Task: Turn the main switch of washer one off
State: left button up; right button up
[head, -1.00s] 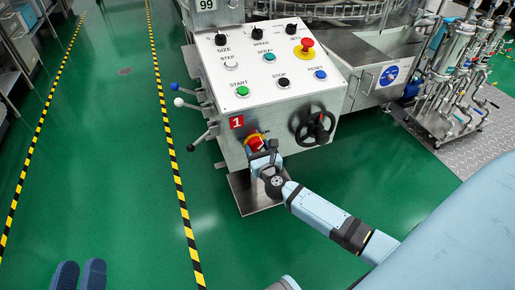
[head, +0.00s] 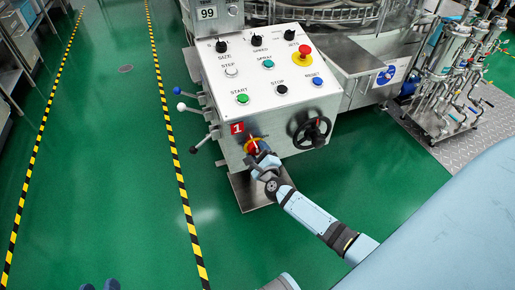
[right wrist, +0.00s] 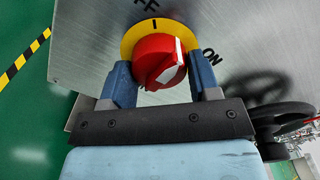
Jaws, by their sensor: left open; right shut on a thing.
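The main switch is a red knob (head: 252,146) on a yellow disc, low on the front of the washer's control box (head: 215,155), beside a red label "1". In the right wrist view the red knob (right wrist: 157,62) sits between both blue fingers of my right gripper (right wrist: 162,75), which is shut on it. The yellow disc (right wrist: 130,42) has a black tick near partly cropped "FF" lettering at top and "ON" at right. The knob's white mark faces up-right, between the tick and "ON". My left gripper (head: 100,286) is empty and open at the bottom left edge; only its fingertips show.
A black handwheel (head: 311,130) stands right of the switch. Levers with coloured knobs (head: 186,107) stick out at the left. Buttons and a red emergency stop (head: 304,50) are on the panel above. Green floor is clear at left.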

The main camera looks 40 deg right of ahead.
jog(key=n+p, duration=0.1)
jog(key=n, duration=0.1)
jog(key=n+p, duration=0.1)
jog(key=n, duration=0.1)
jog(key=shift+r+n, duration=0.2)
jog(key=shift+n, duration=0.1)
pick_arm(q)
jog(key=shift+s+a+f+g+y+p, duration=0.35)
jog(key=shift+a+f+g, duration=0.1)
jog(key=shift+f, duration=0.3)
jog(key=shift+s+a+f+g+y+p, duration=0.25)
jog(key=shift+s+a+f+g+p, duration=0.2)
jog(key=shift+f, duration=0.25)
jog(key=shift+s+a+f+g+y+p, duration=0.3)
jog(key=shift+a+f+g, duration=0.2)
jog(key=shift+f, duration=0.25)
pick_arm(e)
jog(key=shift+n, duration=1.7)
jog(key=shift+f+n, duration=0.1)
jog(key=shift+n, duration=0.2)
jog(key=o, duration=0.9)
